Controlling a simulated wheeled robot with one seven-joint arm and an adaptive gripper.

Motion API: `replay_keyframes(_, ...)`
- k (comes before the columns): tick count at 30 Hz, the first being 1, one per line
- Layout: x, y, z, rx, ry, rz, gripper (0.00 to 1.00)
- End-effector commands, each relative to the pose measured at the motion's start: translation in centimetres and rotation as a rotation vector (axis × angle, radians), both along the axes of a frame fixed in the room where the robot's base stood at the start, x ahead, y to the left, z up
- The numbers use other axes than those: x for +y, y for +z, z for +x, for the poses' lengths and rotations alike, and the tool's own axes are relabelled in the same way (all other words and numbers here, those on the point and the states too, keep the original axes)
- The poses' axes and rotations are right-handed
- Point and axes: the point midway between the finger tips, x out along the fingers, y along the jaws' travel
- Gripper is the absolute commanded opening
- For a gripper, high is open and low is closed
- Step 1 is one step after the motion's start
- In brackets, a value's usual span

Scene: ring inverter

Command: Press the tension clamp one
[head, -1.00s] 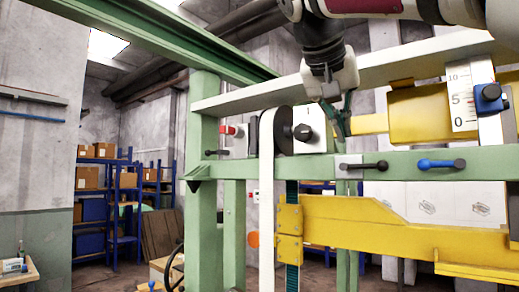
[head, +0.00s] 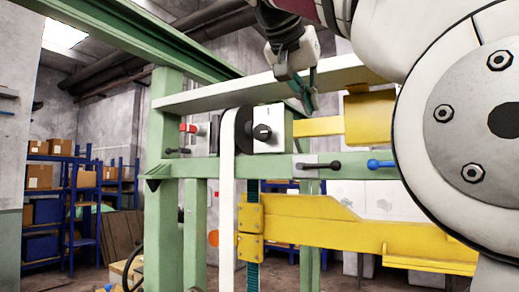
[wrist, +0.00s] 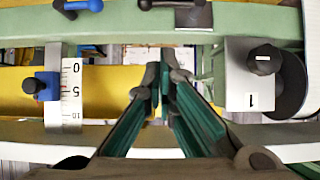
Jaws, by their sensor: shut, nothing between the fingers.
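A white block (head: 282,130) with a black knob (head: 262,132) sits on the green frame, beside a black roller carrying a white belt. In the wrist view the block (wrist: 242,88) is marked "1" and lies to the right, its knob (wrist: 265,60) facing up in the picture. No label reads "tension clamp". My gripper (head: 312,106) is shut and empty, above and right of the block in the head view, apart from it. In the wrist view my green fingers (wrist: 159,84) meet at the tips, left of the block.
A black lever (head: 322,165) and a blue lever (head: 381,164) are on the green crossbeam (head: 280,167). Yellow beams (head: 310,219) run behind and below. A scale with a blue slider (wrist: 46,86) stands at left in the wrist view. My arm covers the head view's right side.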

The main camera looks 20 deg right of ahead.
Motion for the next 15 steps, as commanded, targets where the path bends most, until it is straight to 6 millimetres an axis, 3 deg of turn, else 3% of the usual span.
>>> replay_keyframes(15,-6.2,-5.5,4.6,0.003,-0.002,0.002,0.0)
